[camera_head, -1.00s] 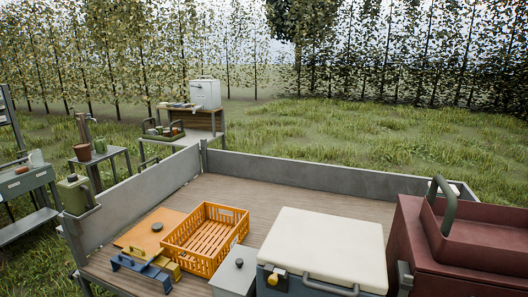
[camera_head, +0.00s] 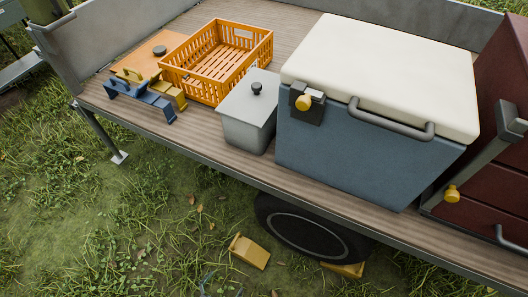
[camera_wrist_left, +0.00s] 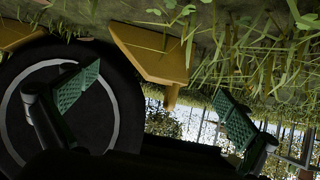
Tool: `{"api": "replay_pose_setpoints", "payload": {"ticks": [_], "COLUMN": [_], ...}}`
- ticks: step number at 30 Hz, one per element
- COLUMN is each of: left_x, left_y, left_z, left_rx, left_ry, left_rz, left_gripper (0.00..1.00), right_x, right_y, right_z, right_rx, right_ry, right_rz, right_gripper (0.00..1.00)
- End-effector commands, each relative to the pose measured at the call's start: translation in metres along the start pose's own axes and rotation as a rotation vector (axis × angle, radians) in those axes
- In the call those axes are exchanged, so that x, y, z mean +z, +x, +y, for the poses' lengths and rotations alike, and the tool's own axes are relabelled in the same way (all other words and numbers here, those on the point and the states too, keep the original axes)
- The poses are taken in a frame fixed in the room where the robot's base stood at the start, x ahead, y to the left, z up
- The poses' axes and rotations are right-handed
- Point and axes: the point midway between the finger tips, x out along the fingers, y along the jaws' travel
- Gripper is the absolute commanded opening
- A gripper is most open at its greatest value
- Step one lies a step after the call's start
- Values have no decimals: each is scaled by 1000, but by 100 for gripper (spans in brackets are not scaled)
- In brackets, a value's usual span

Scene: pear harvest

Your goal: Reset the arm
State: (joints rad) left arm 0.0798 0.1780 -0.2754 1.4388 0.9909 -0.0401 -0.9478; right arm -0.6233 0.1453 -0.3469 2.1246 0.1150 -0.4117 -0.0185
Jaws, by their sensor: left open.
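My left gripper (camera_wrist_left: 155,106) is open in the left wrist view. Its two green ridged finger pads stand wide apart, with nothing between them. The view is turned over, with grass at the top. The trailer's black tyre with a pale ring (camera_wrist_left: 112,120) is behind the left finger, and a yellow wheel chock (camera_wrist_left: 152,52) is beyond the gap. In the head view I cannot make out my left gripper clearly. My right gripper is not in view.
The trailer bed (camera_head: 205,144) holds an orange crate (camera_head: 185,82), a grey lidded box (camera_head: 247,130), a blue cooler (camera_head: 350,155) with a cream lid, and a dark red chest (camera_head: 490,170). Yellow chocks (camera_head: 249,251) lie by the wheel (camera_head: 305,226). Grass at lower left is open.

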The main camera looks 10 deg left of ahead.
Motion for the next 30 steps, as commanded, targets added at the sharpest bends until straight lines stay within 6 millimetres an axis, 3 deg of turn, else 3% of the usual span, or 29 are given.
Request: {"api": "replay_pose_setpoints", "payload": {"ticks": [19,30], "left_x": [6,1], "left_y": [92,126], "left_z": [1,0], "left_rx": [2,1], "left_ry": [-1,-1], "left_rz": [-5,-3], "left_gripper": [100,100], "right_x": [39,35], "right_y": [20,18], "right_z": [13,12], "right_rx": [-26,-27], "right_ry": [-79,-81], "right_rz": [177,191], "right_gripper": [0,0]}}
